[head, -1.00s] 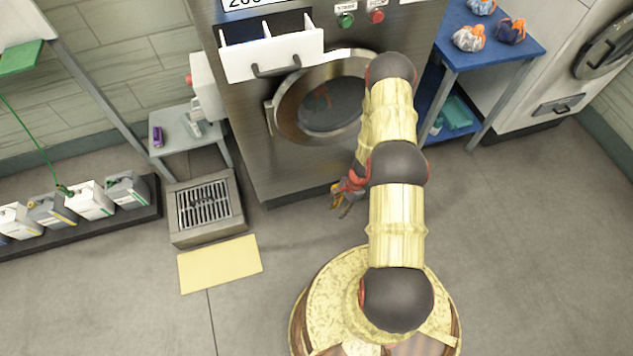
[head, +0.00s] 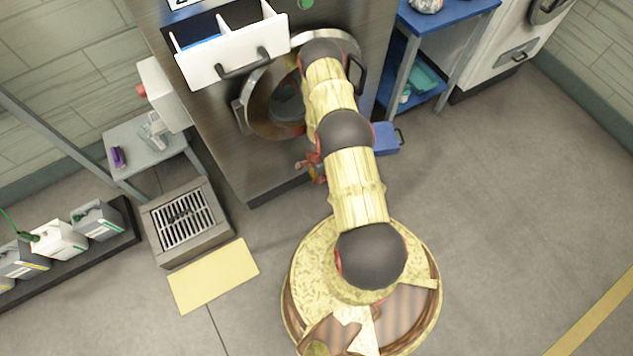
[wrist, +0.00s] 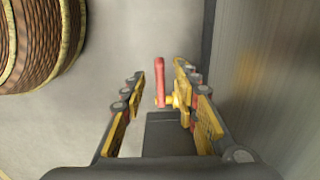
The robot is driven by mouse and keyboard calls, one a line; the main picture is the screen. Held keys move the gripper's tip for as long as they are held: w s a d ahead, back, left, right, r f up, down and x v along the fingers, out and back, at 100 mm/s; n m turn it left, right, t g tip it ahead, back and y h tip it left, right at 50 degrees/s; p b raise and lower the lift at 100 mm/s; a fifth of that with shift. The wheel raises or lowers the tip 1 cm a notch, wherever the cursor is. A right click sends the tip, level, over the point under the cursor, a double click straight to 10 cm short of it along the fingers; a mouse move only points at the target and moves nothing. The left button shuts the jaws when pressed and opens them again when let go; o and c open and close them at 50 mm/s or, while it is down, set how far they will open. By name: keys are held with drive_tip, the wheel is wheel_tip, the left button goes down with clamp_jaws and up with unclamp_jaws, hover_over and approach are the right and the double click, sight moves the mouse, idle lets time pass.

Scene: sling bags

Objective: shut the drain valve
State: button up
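The drain valve's red lever (wrist: 159,80) stands upright in the wrist view, with its brass-yellow body (wrist: 173,101) just beside its lower end. My gripper (wrist: 160,74) is open, one finger on each side of the lever. The right finger is close to the lever and overlaps the brass body; I cannot tell whether it touches. The left finger stands clear of the lever. In the head view my gripper (head: 311,166) is low by the front of the steel washing machine (head: 222,120), partly hidden by my arm. The valve cannot be made out there.
A white drawer (head: 230,68) hangs open above the round door (head: 258,118). A blue box (head: 387,139) with a handle sticks out right of my arm. A floor grate (head: 160,250), yellow mat (head: 213,275) and grey side table (head: 147,150) lie left. Floor at right is clear.

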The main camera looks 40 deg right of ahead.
drive_tip(key=shift+f+b, duration=0.9)
drive_tip(key=shift+f, duration=1.5)
drive_tip(key=c, duration=0.4)
drive_tip(key=c, duration=0.3)
clamp_jaws()
